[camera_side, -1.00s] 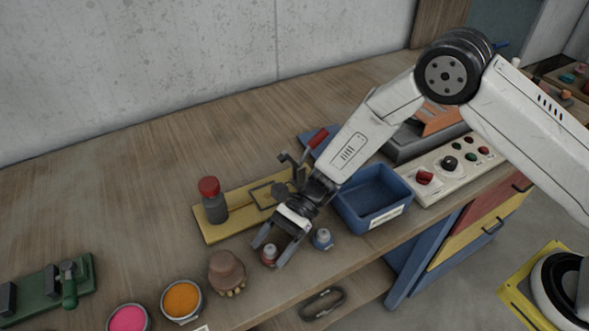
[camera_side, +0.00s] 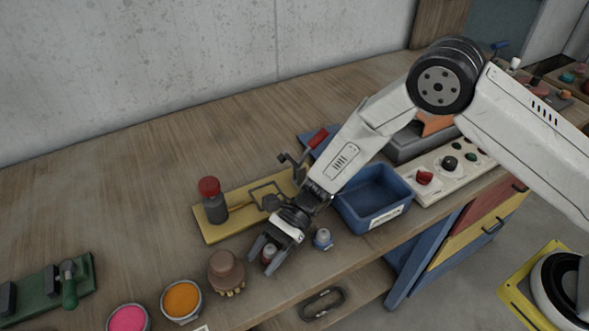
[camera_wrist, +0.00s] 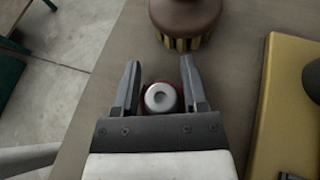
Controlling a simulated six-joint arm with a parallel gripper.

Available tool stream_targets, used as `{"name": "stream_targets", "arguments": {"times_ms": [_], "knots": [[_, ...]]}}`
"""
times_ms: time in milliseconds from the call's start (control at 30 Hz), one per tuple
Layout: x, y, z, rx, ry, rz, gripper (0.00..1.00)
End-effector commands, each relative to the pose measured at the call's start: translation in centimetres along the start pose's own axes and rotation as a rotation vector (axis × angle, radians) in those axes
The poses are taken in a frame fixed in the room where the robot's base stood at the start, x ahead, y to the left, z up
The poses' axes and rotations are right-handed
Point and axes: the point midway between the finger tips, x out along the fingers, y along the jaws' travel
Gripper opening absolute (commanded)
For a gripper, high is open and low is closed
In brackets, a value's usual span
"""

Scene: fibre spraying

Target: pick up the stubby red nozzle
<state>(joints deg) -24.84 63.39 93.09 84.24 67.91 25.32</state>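The stubby red nozzle (camera_side: 268,253) stands on the workbench near its front edge, with a pale grey top and a red body. Whether the right finger touches the nozzle, I cannot tell.
A blue-grey nozzle (camera_side: 323,238) stands just right of my gripper. A brown knob-like brush (camera_side: 226,270) stands close on the left. A blue bin (camera_side: 348,217) is at right.

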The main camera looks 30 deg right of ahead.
Motion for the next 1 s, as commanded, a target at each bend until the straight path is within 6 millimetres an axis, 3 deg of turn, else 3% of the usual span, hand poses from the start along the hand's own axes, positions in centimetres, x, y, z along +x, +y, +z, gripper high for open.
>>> {"name": "stream_targets", "arguments": {"times_ms": [567,1000], "knots": [[-0.1,0.1,0.0,0.004,0.004,-0.001,0.00],[-1.6,0.5,3.3,0.003,0.002,0.000,0.00]]}}
